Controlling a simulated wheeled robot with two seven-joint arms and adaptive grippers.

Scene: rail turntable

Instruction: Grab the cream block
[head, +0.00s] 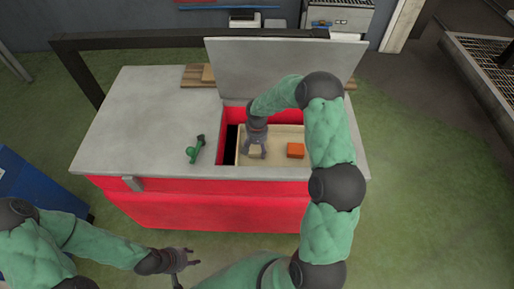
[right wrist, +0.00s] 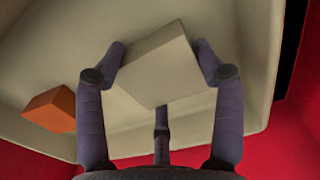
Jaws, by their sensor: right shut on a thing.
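The cream block (right wrist: 160,68) sits in the cream tray (right wrist: 255,75) in the right wrist view. My right gripper (right wrist: 160,75) is shut on it, with fingers on its left and right sides and a third finger below. In the head view my right gripper (head: 254,148) reaches down into the tray (head: 277,163), and the cream block (head: 255,154) is mostly hidden under its fingers. I cannot tell whether the block touches the tray floor. My left gripper (head: 190,259) is empty and open in front of the red chest.
An orange block (head: 295,150) lies in the tray right of my right gripper. The tray sits inside a red chest (head: 200,205) with its grey lid (head: 290,65) raised behind. A green tool (head: 195,149) lies on the grey top (head: 135,125), otherwise mostly clear.

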